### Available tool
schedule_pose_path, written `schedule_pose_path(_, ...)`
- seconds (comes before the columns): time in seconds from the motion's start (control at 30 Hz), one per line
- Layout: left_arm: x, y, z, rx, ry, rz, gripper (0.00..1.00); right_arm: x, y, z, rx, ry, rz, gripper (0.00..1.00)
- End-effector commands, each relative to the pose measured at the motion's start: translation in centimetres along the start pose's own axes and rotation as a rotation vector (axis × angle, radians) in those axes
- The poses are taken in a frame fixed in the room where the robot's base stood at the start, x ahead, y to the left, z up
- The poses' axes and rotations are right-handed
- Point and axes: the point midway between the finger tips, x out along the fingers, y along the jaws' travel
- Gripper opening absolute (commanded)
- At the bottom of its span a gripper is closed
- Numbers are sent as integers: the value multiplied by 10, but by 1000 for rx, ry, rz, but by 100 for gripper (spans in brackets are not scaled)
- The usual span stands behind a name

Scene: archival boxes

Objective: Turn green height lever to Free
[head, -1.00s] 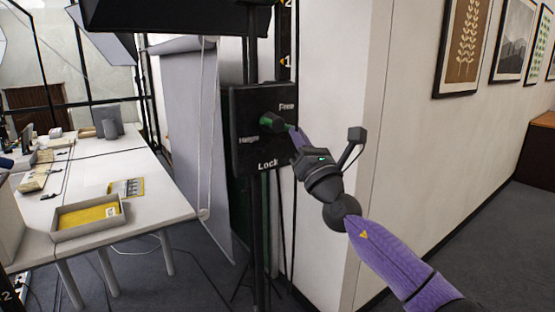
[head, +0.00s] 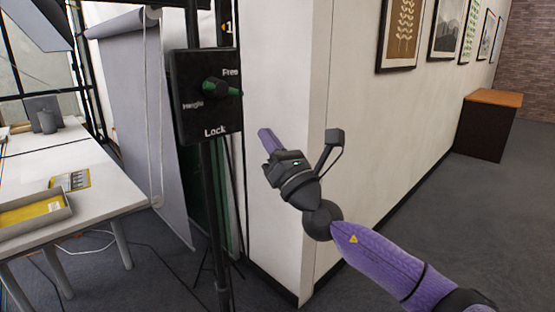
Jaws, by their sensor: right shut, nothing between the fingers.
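The green height lever (head: 222,88) is on a black box (head: 190,122) mounted on a dark stand. The box carries the labels "Free" at upper right, "Height" at left and "Lock" at the bottom. The lever's green handle points right, its end just below the "Free" label. My right gripper (head: 264,135) is to the right of and below the lever, apart from it in the picture, in front of the white wall. Its purple fingers are together and empty. My left gripper is not in view.
A white table (head: 95,180) stands at left with a grey tray (head: 35,220) on it. A grey backdrop roll (head: 135,110) hangs behind the stand. A white wall corner (head: 285,220) is close behind my right gripper. Floor at right is clear, with a wooden-topped cabinet (head: 487,125) farther off.

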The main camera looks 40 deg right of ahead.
Motion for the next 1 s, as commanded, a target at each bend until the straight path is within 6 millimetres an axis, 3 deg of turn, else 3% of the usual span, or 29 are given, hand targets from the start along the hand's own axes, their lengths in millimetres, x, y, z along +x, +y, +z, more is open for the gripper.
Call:
schedule_pose_path(0.1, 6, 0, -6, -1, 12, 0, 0, -21, 0, -3, 1, 4, 0, 0)
schedule_pose_path(0.23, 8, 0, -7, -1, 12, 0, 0, -31, 1, -1, 1, 1, 1, 0)
schedule_pose_path(0.77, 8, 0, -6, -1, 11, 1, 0, -34, 0, -2, 7, 4, -6, 0)
schedule_pose_path(0.87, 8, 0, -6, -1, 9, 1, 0, -45, -24, -32, 102, 73, -95, 0)
schedule_pose_path(0.97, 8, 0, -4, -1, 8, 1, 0, -84, -73, -100, 323, 210, -311, 0)
schedule_pose_path(1.0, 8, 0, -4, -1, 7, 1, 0, -109, -91, -132, 427, 267, -419, 0)
